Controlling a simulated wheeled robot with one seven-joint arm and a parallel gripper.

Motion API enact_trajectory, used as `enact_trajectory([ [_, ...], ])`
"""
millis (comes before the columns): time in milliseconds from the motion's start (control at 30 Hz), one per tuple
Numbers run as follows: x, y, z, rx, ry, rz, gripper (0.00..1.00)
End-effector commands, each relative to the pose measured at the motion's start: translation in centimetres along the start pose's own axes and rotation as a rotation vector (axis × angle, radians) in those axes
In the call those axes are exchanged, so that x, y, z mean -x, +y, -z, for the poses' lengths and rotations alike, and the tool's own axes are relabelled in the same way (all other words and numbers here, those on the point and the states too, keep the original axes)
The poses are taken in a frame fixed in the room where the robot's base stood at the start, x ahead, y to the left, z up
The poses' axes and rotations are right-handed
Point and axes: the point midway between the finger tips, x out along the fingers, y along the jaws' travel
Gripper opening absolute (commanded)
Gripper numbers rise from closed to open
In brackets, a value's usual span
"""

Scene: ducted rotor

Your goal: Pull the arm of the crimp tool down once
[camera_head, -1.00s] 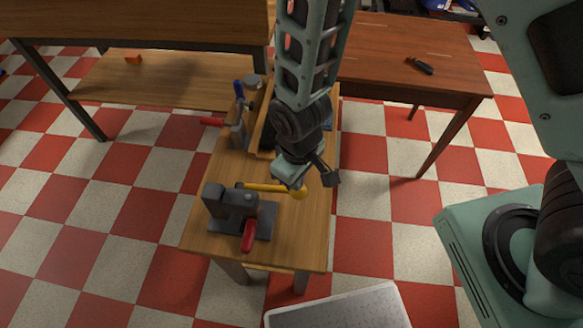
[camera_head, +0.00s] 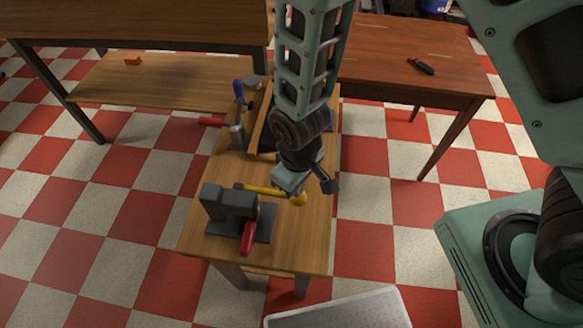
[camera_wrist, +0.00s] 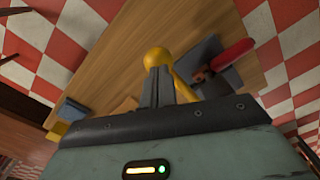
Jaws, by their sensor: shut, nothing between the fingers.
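The crimp tool (camera_head: 228,205) is a dark grey block on a flat base plate near the front of the small wooden table. A yellow arm with a round yellow knob (camera_head: 298,199) reaches right from it, lying nearly level. A red handle (camera_head: 248,237) sticks out at its front. In the wrist view the knob (camera_wrist: 155,57) is just beyond the tips of my gripper (camera_wrist: 157,72), whose fingers are together and empty. Contact with the knob cannot be told. The gripper covers part of the yellow arm there. The red handle (camera_wrist: 231,54) shows to the right.
Behind the tool, a blue-handled tool (camera_head: 239,92) and a wooden tray (camera_head: 258,128) stand on the same table (camera_head: 300,240). A red-brown table (camera_head: 450,75) with a dark-handled tool (camera_head: 420,66) is at back right. A larger wooden bench (camera_head: 170,90) is at back left.

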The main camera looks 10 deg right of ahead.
Motion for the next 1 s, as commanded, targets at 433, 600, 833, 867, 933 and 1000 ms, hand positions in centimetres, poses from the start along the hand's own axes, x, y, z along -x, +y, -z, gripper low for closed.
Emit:
enact_trajectory([
  [433,-1.2,0.0,0.0,0.001,-0.001,0.000,0.00],
  [600,-1.3,0.0,0.0,0.001,-0.001,0.000,0.00],
  [833,-0.2,-0.1,0.1,0.001,0.000,0.000,0.00],
  [867,0.1,-0.1,0.2,0.001,0.000,0.000,0.00],
  [933,0.5,-0.2,0.3,0.001,0.000,0.000,0.00],
  [1000,1.0,-0.2,0.3,0.001,0.000,0.000,0.00],
])
